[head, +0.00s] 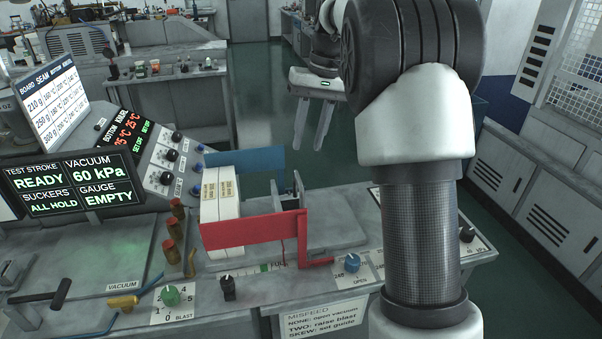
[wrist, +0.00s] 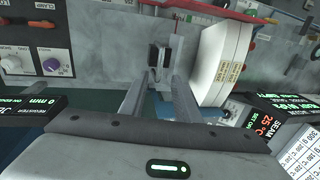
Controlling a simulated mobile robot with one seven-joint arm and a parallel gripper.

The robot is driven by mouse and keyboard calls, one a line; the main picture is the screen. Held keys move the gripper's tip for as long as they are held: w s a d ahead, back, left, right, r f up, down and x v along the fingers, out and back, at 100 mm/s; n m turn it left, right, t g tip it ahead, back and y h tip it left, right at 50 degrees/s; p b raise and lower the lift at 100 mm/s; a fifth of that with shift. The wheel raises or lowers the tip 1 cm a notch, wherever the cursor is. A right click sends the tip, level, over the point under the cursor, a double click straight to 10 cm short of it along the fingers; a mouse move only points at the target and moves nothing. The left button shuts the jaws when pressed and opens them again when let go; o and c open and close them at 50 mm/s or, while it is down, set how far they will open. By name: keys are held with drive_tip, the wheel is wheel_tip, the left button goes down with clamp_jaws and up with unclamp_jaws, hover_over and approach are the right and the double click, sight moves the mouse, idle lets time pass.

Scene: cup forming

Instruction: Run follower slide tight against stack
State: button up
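The stack (head: 219,208) of white blanks with printed labels stands upright between the red guide (head: 255,231) and the blue guide (head: 245,163). A small grey upright piece (head: 299,188), which looks like the follower slide, stands right of the stack with a gap between them. Its lower part is hidden by the red guide. In the wrist view the stack (wrist: 222,62) is right of centre, and a dark block on a grey bracket (wrist: 158,55), likely the slide, lies beyond my fingertips. My gripper (head: 313,140) hangs behind the guides, fingers apart and empty; it also shows in the wrist view (wrist: 159,90).
A control panel with knobs (head: 173,160) and a status screen (head: 68,185) stand left of the stack. Several rust-coloured posts (head: 172,228) are beside it. A blue knob (head: 352,262) sits at the front edge. The grey plate (head: 335,230) right of the slide is bare.

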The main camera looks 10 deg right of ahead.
sight(299, 178)
drive_tip(key=f, duration=0.3)
drive_tip(key=a+f, duration=0.1)
drive_tip(key=f, duration=0.5)
drive_tip(key=shift+a, duration=0.4)
clamp_jaws()
